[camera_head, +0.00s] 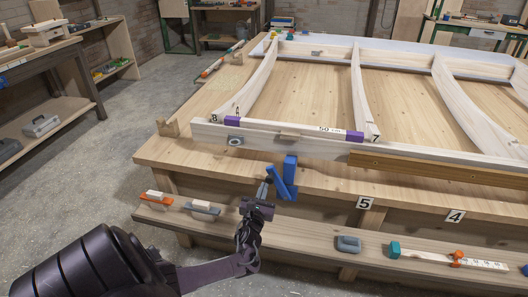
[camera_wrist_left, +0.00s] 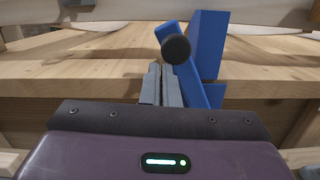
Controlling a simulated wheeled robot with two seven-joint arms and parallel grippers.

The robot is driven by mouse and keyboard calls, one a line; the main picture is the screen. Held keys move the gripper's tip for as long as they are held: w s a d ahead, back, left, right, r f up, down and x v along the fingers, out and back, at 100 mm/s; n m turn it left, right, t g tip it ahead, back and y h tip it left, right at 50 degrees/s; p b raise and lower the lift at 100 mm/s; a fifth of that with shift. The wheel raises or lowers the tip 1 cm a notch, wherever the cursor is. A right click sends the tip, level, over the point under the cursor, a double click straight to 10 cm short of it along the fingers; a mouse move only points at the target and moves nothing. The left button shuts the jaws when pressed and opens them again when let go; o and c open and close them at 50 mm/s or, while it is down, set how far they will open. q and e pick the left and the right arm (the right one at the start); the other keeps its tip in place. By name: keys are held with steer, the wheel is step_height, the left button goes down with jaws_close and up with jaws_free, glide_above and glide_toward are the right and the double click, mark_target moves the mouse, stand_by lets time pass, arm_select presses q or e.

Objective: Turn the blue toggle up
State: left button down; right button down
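The blue toggle (camera_head: 278,184) is mounted at the front edge of the wooden bench, beside an upright blue block (camera_head: 290,167). In the left wrist view the toggle's blue arm (camera_wrist_left: 192,80) leans up to the left and has a round black knob (camera_wrist_left: 176,48). My left gripper (camera_head: 264,190) is just in front of the toggle, on its left side. In the left wrist view its two fingers (camera_wrist_left: 161,84) are together with nothing seen between them. Their tips point at the area just below the knob; I cannot tell whether they touch it. My right gripper is out of view.
A pale wooden frame (camera_head: 270,140) lies on the bench top (camera_head: 210,100) behind the toggle. A lower shelf (camera_head: 300,237) holds a grey block (camera_head: 348,244) and small tools. A brown strip (camera_head: 430,168) lies to the right. Open floor (camera_head: 100,160) is at left.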

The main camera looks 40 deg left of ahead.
mark_target(272, 182)
arm_select(q)
steer(key=shift+w+d+r+p, duration=0.25)
steer(key=shift+r+p, duration=0.05)
steer(key=shift+r, duration=0.15)
steer(key=shift+w+d+r+p, duration=0.2)
steer(key=shift+d+r+p, duration=0.05)
steer(key=shift+r, duration=0.2)
steer(key=shift+w+d+r+p, duration=0.25)
steer(key=shift+w+d+p, duration=0.1)
steer(key=shift+d, duration=0.2)
steer(key=shift+w+d+r+p, duration=0.2)
steer(key=shift+w+d+p, duration=0.25)
steer(key=shift+d, duration=0.45)
steer(key=shift+w+d, duration=0.1)
